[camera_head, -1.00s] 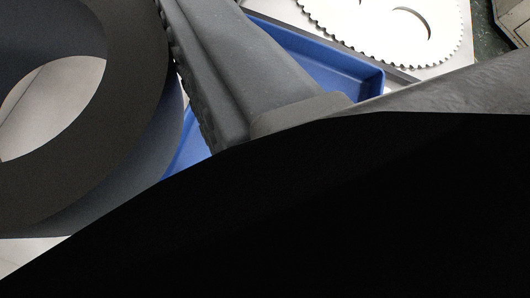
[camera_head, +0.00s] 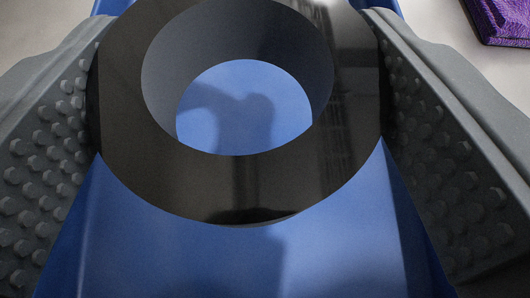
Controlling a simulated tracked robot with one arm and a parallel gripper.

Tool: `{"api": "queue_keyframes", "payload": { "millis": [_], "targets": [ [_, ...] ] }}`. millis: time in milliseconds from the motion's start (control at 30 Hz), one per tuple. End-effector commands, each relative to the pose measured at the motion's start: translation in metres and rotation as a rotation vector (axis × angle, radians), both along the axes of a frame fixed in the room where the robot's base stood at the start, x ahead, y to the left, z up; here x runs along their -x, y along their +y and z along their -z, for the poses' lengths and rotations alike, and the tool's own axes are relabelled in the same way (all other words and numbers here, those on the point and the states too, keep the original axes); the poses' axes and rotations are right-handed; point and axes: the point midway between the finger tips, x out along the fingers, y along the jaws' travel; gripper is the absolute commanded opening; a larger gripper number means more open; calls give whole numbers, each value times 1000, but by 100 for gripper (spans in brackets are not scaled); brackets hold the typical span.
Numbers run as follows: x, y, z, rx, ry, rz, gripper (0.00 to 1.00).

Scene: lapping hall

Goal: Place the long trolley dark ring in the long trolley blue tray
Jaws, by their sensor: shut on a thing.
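The dark ring (camera_head: 235,185) is a thick, glossy black ring in the upper middle of the view. My gripper (camera_head: 238,35) is shut on it, with one grey studded finger against its left side and one against its right. The blue tray (camera_head: 245,260) lies below the ring, and its blue floor also shows through the ring's hole. The ring is over the tray; I cannot tell whether its underside touches the floor. The tray's far part is mostly hidden by the ring, and its sides are partly hidden by the fingers.
A purple patterned thing (camera_head: 502,20) lies on a pale surface (camera_head: 450,25) at the upper right, outside the tray. More pale surface shows at the upper left. The tray floor nearer the camera looks empty, with a shadow on it.

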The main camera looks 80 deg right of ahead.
Motion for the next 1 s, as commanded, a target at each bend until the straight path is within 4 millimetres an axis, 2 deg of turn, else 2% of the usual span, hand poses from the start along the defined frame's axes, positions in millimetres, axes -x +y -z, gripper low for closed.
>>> {"api": "queue_keyframes", "payload": {
  "millis": [33, 100, 267, 467, 867, 900, 967, 1000],
  "targets": [
    [0, 0, 12, 2, 3, -2, 35],
    [0, 0, 21, 2, 2, -1, 35],
    [0, -1, 33, 3, 2, -1, 35],
    [0, -1, 58, 4, 2, 1, 35],
    [0, -1, 62, 1, 0, 1, 35],
    [0, -1, 63, 1, -1, 1, 71],
    [0, -1, 63, 1, -1, 1, 85],
    [0, -1, 63, 1, 0, 1, 85]
  ]
}}
